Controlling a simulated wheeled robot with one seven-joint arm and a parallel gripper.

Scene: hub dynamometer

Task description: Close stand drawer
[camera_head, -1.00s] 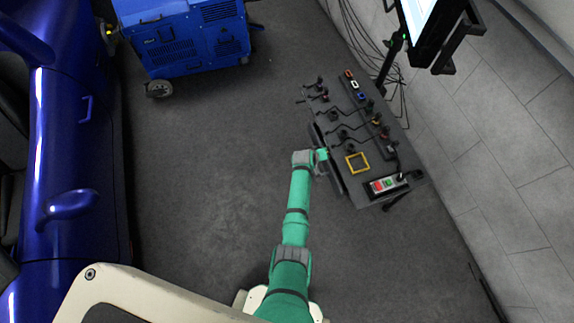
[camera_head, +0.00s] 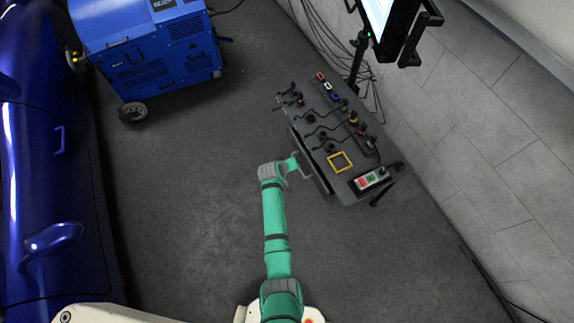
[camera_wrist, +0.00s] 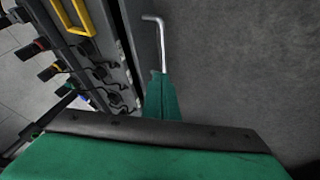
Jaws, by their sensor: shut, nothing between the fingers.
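The dark stand (camera_head: 372,157) is at right of centre in the head view, tilted in the picture. Its drawer front (camera_head: 309,162) is a dark panel along the stand's left side, with a narrow dark gap between it and the top. It also shows in the wrist view (camera_wrist: 136,25). A thin metal handle (camera_wrist: 159,40) sticks out from the front. My gripper (camera_head: 294,163) is shut and empty, just left of the drawer front by the handle. In the wrist view its green fingers (camera_wrist: 160,98) lie near the handle's lower end; whether they touch it I cannot tell.
The stand top bears tools, a yellow square frame (camera_head: 340,162) and a button box (camera_head: 371,179). A blue wheeled machine (camera_head: 150,55) stands at upper left, and a blue car (camera_head: 50,190) at far left. A screen (camera_head: 392,25) and cables are behind the stand. Floor between is clear.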

